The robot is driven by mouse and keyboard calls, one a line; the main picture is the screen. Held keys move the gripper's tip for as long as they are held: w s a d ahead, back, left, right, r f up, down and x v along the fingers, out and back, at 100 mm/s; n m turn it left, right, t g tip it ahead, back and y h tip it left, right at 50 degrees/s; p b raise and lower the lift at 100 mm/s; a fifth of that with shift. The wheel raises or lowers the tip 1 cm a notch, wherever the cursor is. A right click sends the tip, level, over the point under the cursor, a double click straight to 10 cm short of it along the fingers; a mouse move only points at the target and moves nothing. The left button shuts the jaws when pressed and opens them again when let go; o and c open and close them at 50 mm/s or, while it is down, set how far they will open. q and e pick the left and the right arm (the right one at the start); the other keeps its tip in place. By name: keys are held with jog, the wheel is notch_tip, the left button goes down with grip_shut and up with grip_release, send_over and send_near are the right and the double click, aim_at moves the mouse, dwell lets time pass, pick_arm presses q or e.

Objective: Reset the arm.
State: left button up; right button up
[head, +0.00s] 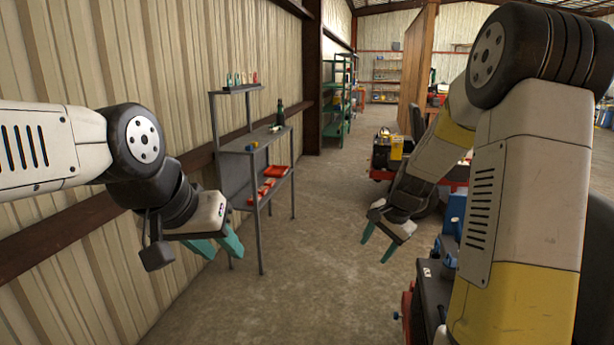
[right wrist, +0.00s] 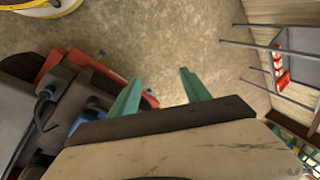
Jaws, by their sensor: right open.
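My left gripper (head: 216,246) has teal fingers and hangs at the left, in front of the corrugated wall. Its fingers look spread apart, with nothing between them. My right gripper (head: 377,248) also has teal fingers and points down over the concrete floor right of centre. It is open and empty. Neither gripper touches anything that I can see.
A grey metal shelf (head: 250,150) with red bins (head: 276,171) and a green bottle (head: 280,112) stands along the left wall (head: 60,60). Dark machinery with red parts (right wrist: 70,75) lies at the right. The concrete floor (head: 320,200) between them is clear.

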jog(key=s+a+r+n+t, duration=0.1)
jog(key=s+a+r+n, duration=0.15)
jog(key=s+r, duration=0.4)
jog(key=s+a+r+n, duration=0.1)
jog(key=s+r+n, duration=0.2)
jog(key=s+r, duration=0.3)
jog(key=s+r+n, duration=0.2)
jog(key=s, duration=0.4)
jog(key=s+r+n+t, duration=0.1)
jog(key=s+r+n, duration=0.1)
jog(key=s, duration=0.4)
jog(key=shift+s+a+r, duration=0.25)
jog(key=shift+a+r, duration=0.05)
jog(key=shift+a, duration=0.1)
